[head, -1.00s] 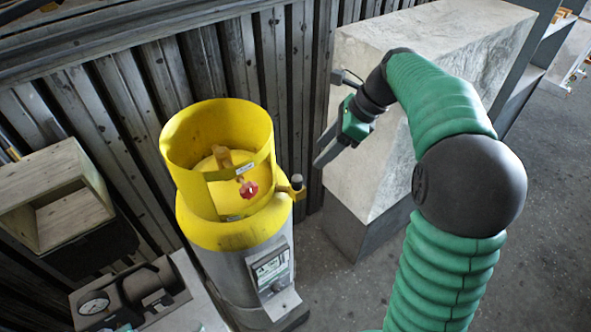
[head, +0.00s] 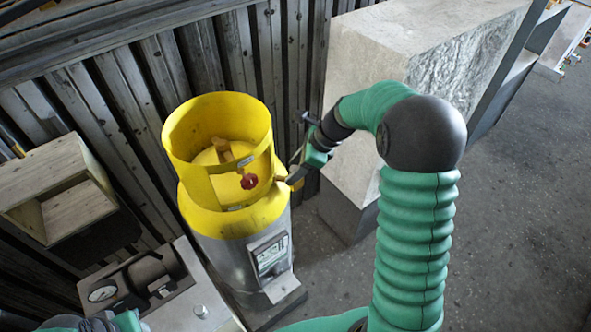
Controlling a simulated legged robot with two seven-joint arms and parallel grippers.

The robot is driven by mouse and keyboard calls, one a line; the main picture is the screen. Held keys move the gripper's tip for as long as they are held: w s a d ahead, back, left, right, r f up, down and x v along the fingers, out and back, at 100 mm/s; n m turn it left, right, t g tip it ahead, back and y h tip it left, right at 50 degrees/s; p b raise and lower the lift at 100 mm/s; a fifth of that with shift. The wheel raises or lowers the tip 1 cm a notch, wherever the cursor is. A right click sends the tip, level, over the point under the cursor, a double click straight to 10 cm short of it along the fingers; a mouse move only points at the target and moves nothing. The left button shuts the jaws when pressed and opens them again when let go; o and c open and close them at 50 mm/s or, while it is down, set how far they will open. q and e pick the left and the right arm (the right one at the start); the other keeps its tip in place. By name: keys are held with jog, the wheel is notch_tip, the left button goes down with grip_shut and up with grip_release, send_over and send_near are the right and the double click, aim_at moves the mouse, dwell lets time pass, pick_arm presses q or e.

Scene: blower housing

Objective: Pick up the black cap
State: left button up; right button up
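The yellow-topped housing (head: 221,220) stands upright left of centre, with a short side stub near its right edge. The black cap, on that stub in the earlier frame, is now hidden behind or between the fingers of my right gripper (head: 293,177). The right gripper reaches in from the right at the stub, its dark fingers pointing down and left. I cannot tell whether they touch the cap or how far apart they are. A green and black part of my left gripper (head: 126,321) shows at the bottom left edge, mostly cut off.
A red knob (head: 249,181) sits inside the yellow collar's opening. A pale stone block (head: 400,60) stands close behind my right arm. A wooden box (head: 60,190) and a gauge unit (head: 145,282) are at the left. Corrugated metal wall (head: 130,90) runs behind. Floor (head: 520,220) is clear at right.

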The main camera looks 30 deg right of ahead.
jog(key=shift+a, duration=0.25)
jog(key=c, duration=0.4)
grip_shut()
pick_arm(q)
jog(key=shift+a, duration=0.15)
pick_arm(e)
jog(key=shift+d, duration=0.2)
jog(key=shift+d, duration=0.1)
